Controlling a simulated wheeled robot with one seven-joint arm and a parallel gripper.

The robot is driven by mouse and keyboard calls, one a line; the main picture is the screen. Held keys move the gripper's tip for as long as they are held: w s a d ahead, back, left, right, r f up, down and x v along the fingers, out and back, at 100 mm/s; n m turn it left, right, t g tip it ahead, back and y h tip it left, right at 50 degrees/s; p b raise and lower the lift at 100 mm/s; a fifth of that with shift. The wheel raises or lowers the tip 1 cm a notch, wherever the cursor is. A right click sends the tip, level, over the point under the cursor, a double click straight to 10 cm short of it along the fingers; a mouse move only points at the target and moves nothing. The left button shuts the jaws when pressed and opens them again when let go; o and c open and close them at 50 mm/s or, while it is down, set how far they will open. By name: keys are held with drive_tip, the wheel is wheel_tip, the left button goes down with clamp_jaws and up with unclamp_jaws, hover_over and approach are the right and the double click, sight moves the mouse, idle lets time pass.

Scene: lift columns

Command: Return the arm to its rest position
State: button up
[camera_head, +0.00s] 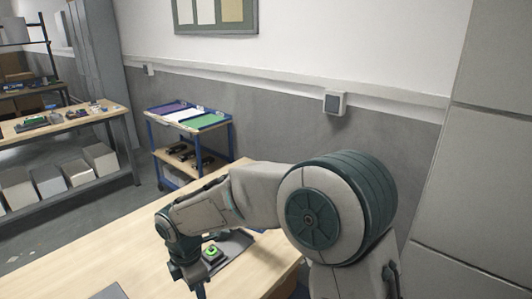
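My arm (250,200) reaches across the right middle of the view, with a large dark green and grey joint (307,218) close to the camera. It is bent to the left, and its far end points down over the wooden table (110,250). My gripper (200,290) is at the lower edge of the picture, above or at the table. Its fingers are small and partly cut off, so I cannot tell whether they are open or hold anything.
A dark grey tray (237,244) with a small green-topped part (211,251) lies beside my gripper. Behind stands a blue cart (152,145) with coloured trays. A workbench (65,125) with grey bins below is at the left. Tall grey panels (480,180) rise on the right.

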drive_tip(key=s+d+r+m, duration=0.1)
drive_tip(key=d+r+m, duration=0.25)
drive_tip(key=d, duration=0.25)
drive_tip(key=s+d+r+m+t, duration=0.1)
drive_tip(key=d+r+m, duration=0.1)
drive_tip(key=d+m, duration=0.4)
drive_tip(key=d+r+m, duration=0.3)
drive_tip(key=d, duration=0.4)
drive_tip(key=s+d+r+m+t, duration=0.1)
drive_tip(key=s+d+m, duration=1)
drive_tip(key=d+m, duration=0.1)
drive_tip(key=shift+d+t, duration=0.25)
drive_tip(key=shift+t, duration=0.05)
